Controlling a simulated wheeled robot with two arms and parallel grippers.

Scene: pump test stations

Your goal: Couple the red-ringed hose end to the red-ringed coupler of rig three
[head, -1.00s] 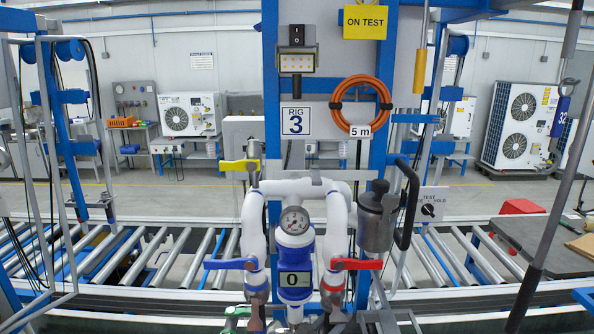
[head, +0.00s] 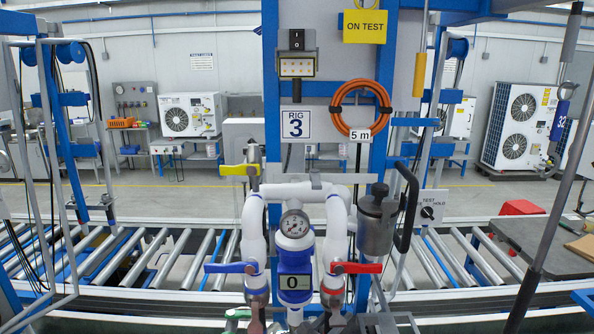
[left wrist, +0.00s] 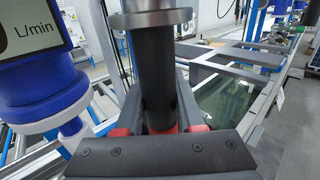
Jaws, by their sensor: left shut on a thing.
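Rig three stands in front of me in the head view, marked by its number sign (head: 296,124). Its right-hand white pipe has a red lever (head: 357,267) and, below it, the red-ringed coupler (head: 332,292). The left pipe has a blue lever (head: 230,267). In the left wrist view my left gripper (left wrist: 160,130) is shut on a dark upright cylinder, the hose end (left wrist: 155,75), with a grey flange at its top. Red shows around the fingertips. In the head view the gripper is mostly lost at the bottom edge. I cannot tell whether hose end and coupler touch. My right gripper is out of view.
A blue flow meter (head: 294,258) reading 0 hangs between the pipes; it is close left in the left wrist view (left wrist: 45,95). A grey canister (head: 377,225) stands right of the red-lever pipe. A roller conveyor (head: 150,255) runs behind. A green handle (head: 236,315) shows low left.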

